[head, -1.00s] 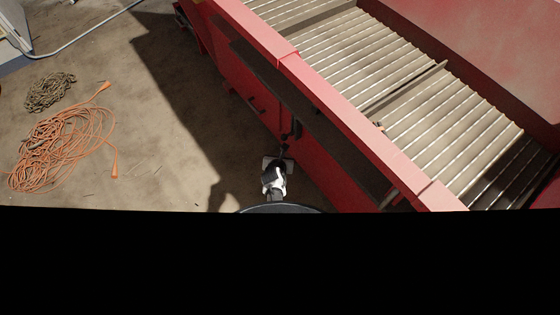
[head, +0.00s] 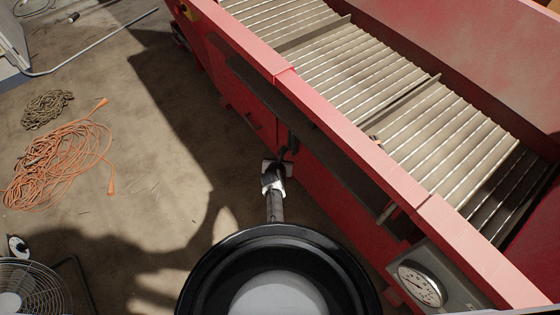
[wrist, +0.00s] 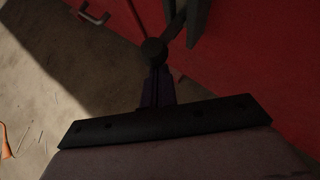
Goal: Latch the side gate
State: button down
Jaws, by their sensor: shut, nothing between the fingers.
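The red side gate (wrist: 250,70) is part of the red machine's side, in shade; its exact edges are hard to make out. A dark latch lever with a round black knob (wrist: 153,50) stands against the red side in the wrist view. My gripper (wrist: 157,75) is shut and empty, its dark fingertips right at the knob's near side; I cannot tell whether they touch. In the head view my gripper (head: 284,155) is low beside the machine's side, just below the dark lever (head: 291,139). Whether the latch is engaged cannot be told.
A grey pull handle (wrist: 95,13) is on the red side, left of the lever. Slatted conveyor (head: 390,95) runs above. A gauge (head: 420,285) is at lower right. An orange cord (head: 60,165), a chain (head: 46,108) and a fan (head: 30,290) lie left; floor between is clear.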

notch_tip(320, 180, up, 6)
jog(key=p, duration=0.6)
jog(key=shift+w+f, duration=0.1)
notch_tip(320, 180, down, 4)
jog(key=s+b, duration=0.1)
jog(key=b, duration=0.2)
jog(key=p+v, duration=0.4)
jog(key=v, duration=0.6)
jog(key=shift+s+p, duration=0.35)
jog(key=shift+s, duration=0.05)
jog(key=shift+a+f, duration=0.1)
